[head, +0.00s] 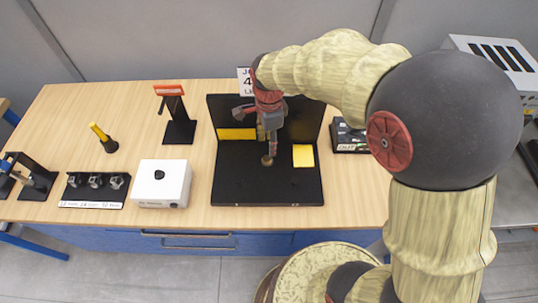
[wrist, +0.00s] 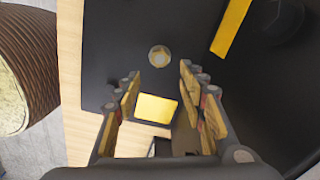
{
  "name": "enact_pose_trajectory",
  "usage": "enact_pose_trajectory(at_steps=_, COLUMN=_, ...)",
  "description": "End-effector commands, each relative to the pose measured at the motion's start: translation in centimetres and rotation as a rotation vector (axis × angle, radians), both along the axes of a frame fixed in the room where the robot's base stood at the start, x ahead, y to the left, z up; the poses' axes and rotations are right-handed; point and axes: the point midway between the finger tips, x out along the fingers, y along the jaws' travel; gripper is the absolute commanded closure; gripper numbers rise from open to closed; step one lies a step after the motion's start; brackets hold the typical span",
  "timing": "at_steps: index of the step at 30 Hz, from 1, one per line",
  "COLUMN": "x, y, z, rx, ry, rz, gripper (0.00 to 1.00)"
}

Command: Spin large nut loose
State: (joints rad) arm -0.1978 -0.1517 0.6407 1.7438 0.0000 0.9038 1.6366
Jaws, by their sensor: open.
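A brass-coloured nut (wrist: 160,56) sits on the black base plate (head: 240,185) of a fixture in the middle of the bench. In the head view the nut (head: 267,160) shows just below my gripper (head: 270,137). In the wrist view my gripper (wrist: 160,74) is open, with its two fingers spread and nothing between them. The nut lies beyond the fingertips, roughly centred between them, and does not appear to be touched. The exact height of the fingers above it is hard to tell.
A yellow square (head: 303,156) lies right of the nut, and a yellow strip (head: 237,134) is on the upright black back panel (head: 303,121). A dark round part (wrist: 281,20) shows at the wrist view's upper right. A white box (head: 162,183) stands left of the fixture.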

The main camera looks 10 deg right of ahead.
Motion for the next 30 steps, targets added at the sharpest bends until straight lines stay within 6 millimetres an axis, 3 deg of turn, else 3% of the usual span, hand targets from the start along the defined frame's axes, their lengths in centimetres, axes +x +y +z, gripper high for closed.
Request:
enact_pose_trajectory(at_steps=6, x=-0.1, y=0.0, z=0.0, rx=0.000, ry=0.005, rz=-0.262, gripper=0.59)
enact_pose_trajectory(at_steps=11, x=-0.2, y=0.0, z=-0.4, rx=0.000, ry=0.006, rz=-0.321, gripper=0.59)
enact_pose_trajectory(at_steps=24, x=-0.2, y=0.0, z=-6.4, rx=0.000, ry=0.007, rz=-0.320, gripper=0.59)
enact_pose_trajectory(at_steps=30, x=-0.2, y=0.0, z=-7.7, rx=0.000, ry=0.005, rz=-0.320, gripper=0.59)
